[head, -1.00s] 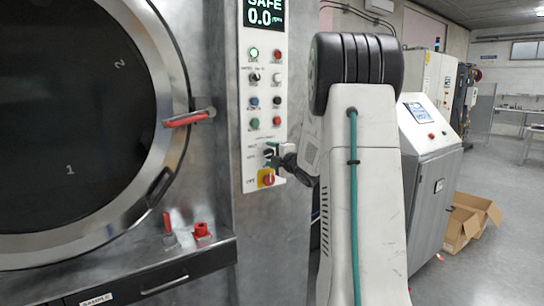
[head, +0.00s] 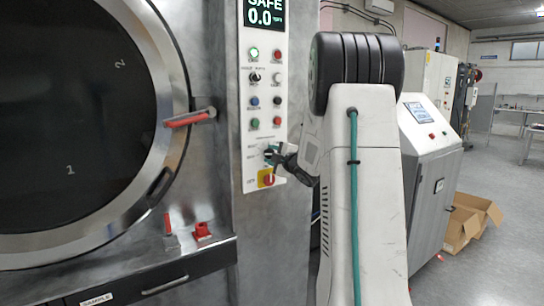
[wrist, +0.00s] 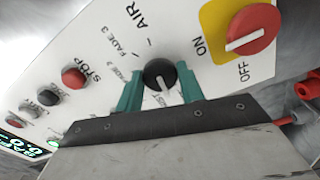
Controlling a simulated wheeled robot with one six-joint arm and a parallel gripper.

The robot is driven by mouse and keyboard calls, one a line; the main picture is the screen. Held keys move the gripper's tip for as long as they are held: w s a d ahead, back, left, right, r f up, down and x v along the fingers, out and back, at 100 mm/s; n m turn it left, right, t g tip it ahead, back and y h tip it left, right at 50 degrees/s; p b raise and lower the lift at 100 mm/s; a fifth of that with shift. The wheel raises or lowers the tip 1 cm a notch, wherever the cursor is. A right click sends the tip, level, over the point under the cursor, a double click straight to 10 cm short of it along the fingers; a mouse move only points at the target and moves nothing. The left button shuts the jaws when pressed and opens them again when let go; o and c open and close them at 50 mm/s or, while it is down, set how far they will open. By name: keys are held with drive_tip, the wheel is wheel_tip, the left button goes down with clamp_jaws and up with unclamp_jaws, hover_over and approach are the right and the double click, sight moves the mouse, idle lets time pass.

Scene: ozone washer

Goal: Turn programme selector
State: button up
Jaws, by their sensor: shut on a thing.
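The programme selector, a round black knob (wrist: 160,74) with a white pointer mark, sits on the white control panel. In the wrist view, my gripper (wrist: 161,82) has one teal finger on each side of the knob and is shut on it. The pointer mark points down in that view, toward my gripper's body; a label there is partly hidden. In the head view, my gripper (head: 271,154) reaches the panel from the right and largely hides the knob.
A red rotary switch on a yellow plate (wrist: 220,48), marked ON and OFF, is close beside the selector. Several push buttons (head: 254,101) sit above it in the head view. The round washer door (head: 75,130) with its red handle (head: 188,119) is at left.

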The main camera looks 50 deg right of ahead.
drive_tip(key=m, duration=1.2)
drive_tip(key=shift+f+m, duration=0.1)
drive_tip(key=shift+m, duration=0.2)
idle(0.4)
drive_tip(key=o, duration=1)
drive_tip(key=shift+s, duration=0.1)
drive_tip(key=v, duration=0.7)
drive_tip(key=shift+s+a, duration=0.1)
drive_tip(key=shift+s, duration=0.25)
